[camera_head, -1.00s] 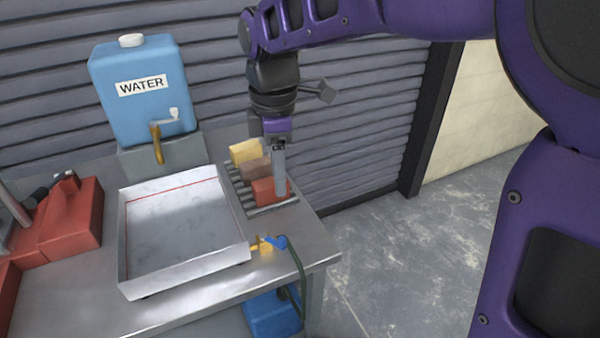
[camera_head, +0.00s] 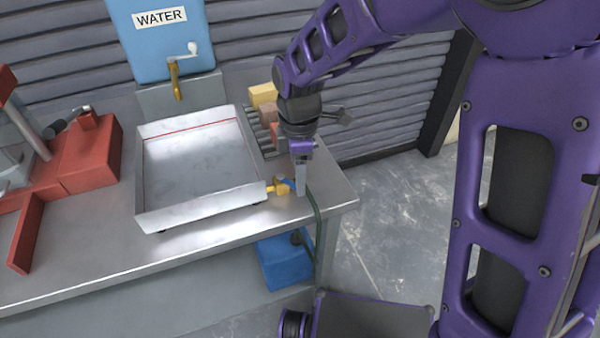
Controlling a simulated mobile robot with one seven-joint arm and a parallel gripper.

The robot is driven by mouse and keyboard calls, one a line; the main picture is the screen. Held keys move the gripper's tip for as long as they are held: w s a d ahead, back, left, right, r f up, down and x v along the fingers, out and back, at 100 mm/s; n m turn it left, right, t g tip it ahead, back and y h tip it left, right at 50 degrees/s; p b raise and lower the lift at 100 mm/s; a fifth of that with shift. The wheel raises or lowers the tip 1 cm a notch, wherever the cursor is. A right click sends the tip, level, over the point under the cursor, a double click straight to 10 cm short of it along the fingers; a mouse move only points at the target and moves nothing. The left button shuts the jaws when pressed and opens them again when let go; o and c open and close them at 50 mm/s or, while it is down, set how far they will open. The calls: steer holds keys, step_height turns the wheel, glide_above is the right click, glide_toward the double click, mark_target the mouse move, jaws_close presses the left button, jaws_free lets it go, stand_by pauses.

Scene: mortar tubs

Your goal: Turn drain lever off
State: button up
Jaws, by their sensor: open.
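The metal tray (camera_head: 151,218) sits on the steel bench with a brass drain valve (camera_head: 277,188) at its right front corner. The blue drain lever (camera_head: 289,184) is on this valve, partly hidden by my gripper. My gripper (camera_head: 301,188) points down just right of the lever, with its fingertips near it. I cannot tell whether the fingers touch the lever. My gripper is open and nothing shows held in it. A dark green hose (camera_head: 316,213) runs from the valve down over the bench edge.
A rack with colored blocks (camera_head: 263,95) stands behind my gripper, partly hidden. The blue water tank (camera_head: 158,50) with its tap (camera_head: 177,78) is at the back. A red machine (camera_head: 88,160) is at left. A blue container (camera_head: 285,262) stands below the bench.

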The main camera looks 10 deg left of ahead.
steer(key=shift+f, duration=0.1)
jaws_close()
steer(key=shift+a, duration=0.1)
stand_by(0.4)
steer(key=shift+s+a+m, duration=0.2)
steer(key=shift+s+m, duration=0.1)
steer(key=shift+m, duration=0.5)
steer(key=shift+s+a+m, duration=0.2)
steer(key=shift+s+m, duration=0.1)
steer(key=shift+m, duration=0.5)
steer(key=shift+s+a+m, duration=0.2)
steer(key=shift+a+m, duration=0.05)
steer(key=shift+m, duration=0.45)
steer(key=shift+s+a+m, duration=0.2)
steer(key=shift+a+m, duration=0.05)
steer(key=shift+m, duration=0.45)
jaws_free()
